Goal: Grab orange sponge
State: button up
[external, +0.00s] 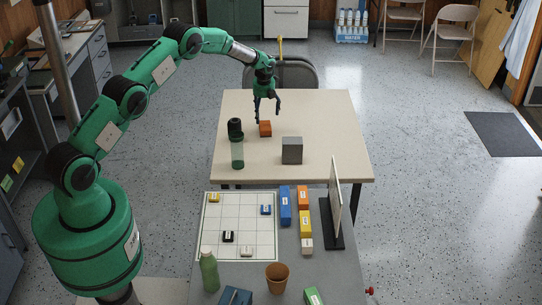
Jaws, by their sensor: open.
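The orange sponge (265,129) is a small orange block lying on the beige table, left of its middle. My gripper (266,119) points down just above the sponge, its dark fingers apart. Whether the fingertips reach down beside the sponge cannot be told from this view. Nothing shows between the fingers.
The nearer grey table holds a grid board (216,240), coloured blocks, a cup (277,278) and an upright panel (335,200).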

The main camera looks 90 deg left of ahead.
aim_at(263, 126)
jog(key=shift+a+f, duration=0.15)
jog(key=shift+f, duration=0.8)
jog(key=shift+a+f, duration=0.15)
jog(key=shift+f, duration=0.8)
jog(key=shift+s+a+f+b, duration=0.1)
jog(key=shift+a+f+b, duration=0.05)
jog(key=shift+f, duration=0.7)
jog(key=shift+s+a+f+b, duration=0.1)
jog(key=shift+a+f+b, duration=0.1)
jog(key=shift+f, duration=0.6)
jog(key=shift+s+a+f+b, duration=0.1)
jog(key=shift+f+b, duration=0.05)
jog(key=shift+f, duration=0.7)
jog(key=shift+c, duration=0.5)
jog(key=c, duration=0.9)
